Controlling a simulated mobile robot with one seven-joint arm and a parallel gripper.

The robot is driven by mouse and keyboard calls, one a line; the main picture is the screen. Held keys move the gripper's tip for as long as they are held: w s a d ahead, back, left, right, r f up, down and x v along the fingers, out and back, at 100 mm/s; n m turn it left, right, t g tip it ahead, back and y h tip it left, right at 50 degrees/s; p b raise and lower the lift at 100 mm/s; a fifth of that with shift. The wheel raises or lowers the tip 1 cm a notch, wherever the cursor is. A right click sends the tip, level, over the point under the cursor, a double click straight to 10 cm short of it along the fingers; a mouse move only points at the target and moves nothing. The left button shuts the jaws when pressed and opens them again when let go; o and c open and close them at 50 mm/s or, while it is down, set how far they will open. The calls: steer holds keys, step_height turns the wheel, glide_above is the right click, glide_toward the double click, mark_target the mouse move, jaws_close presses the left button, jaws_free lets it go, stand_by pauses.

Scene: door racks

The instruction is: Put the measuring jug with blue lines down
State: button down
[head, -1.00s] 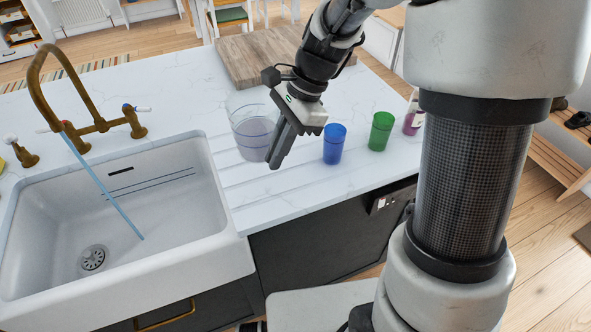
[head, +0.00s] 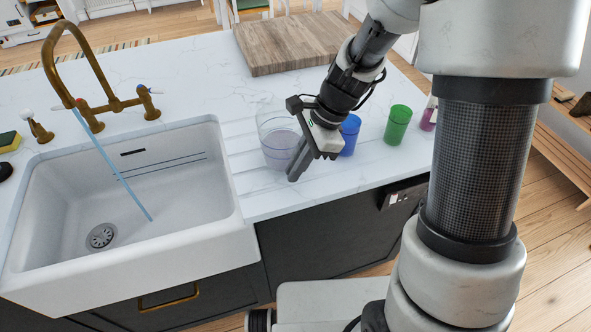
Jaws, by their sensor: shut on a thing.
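The measuring jug (head: 276,137) is clear, with a faint purple-blue tint in its lower part. It is upright, over the grooved part of the white counter to the right of the sink. Its line markings are too small to read. My gripper (head: 297,170) is at the jug's right side, shut on it, with its fingers pointing down and left. The gripper hides part of the jug's right side. I cannot tell whether the jug's base touches the counter (head: 200,75).
A blue cup (head: 350,134), partly behind my gripper, and a green cup (head: 397,126) stand to the right. A pink-purple bottle (head: 429,116) is beyond them. A wooden board (head: 290,42) lies behind. The sink (head: 160,190) is left, under a brass tap (head: 52,60) with a light blue stream.

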steer(key=shift+f, duration=0.4)
steer(key=shift+f, duration=0.15)
steer(key=c, duration=1.9)
jaws_free()
